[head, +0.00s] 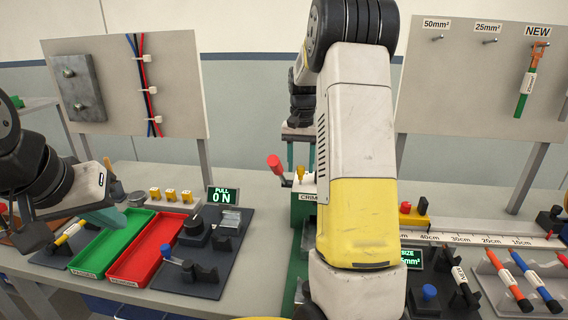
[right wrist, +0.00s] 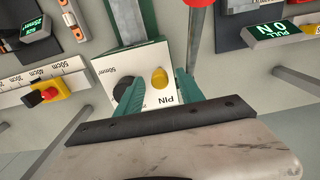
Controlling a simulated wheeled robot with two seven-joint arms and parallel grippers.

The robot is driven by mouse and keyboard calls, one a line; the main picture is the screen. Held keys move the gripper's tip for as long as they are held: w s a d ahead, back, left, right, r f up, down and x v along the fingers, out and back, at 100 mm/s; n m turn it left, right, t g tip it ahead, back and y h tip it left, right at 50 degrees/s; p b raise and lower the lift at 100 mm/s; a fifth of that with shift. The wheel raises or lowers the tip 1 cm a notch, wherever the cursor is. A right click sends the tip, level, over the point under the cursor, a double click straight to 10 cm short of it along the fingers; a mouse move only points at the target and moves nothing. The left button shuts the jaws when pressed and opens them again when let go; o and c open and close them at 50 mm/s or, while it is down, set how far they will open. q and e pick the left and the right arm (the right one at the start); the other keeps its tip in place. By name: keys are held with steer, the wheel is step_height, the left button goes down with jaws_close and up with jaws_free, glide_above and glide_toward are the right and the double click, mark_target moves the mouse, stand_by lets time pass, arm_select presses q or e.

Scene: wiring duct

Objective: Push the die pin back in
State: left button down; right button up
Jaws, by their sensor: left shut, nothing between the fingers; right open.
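The yellow die pin (head: 300,172) stands at the crimp station (head: 303,208), mostly covered by my right arm in the head view. In the right wrist view the round yellow pin head (right wrist: 159,77) shows on the white top, beside the word PIN and a black knob (right wrist: 128,88). My right gripper (right wrist: 160,88) is open, its two teal fingers spread on either side of the pin in that view. I cannot tell how high above the top they are. My left gripper (head: 116,188) is shut and empty at the far left, over the bench.
A red-knobbed lever (head: 275,162) rises beside the station. A green tray (head: 112,245) and a red tray (head: 150,250) lie to the left, near the pull tester (head: 222,196). A ruler (head: 470,239) and several coloured cables lie to the right.

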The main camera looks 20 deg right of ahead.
jaws_close()
stand_by(1.4)
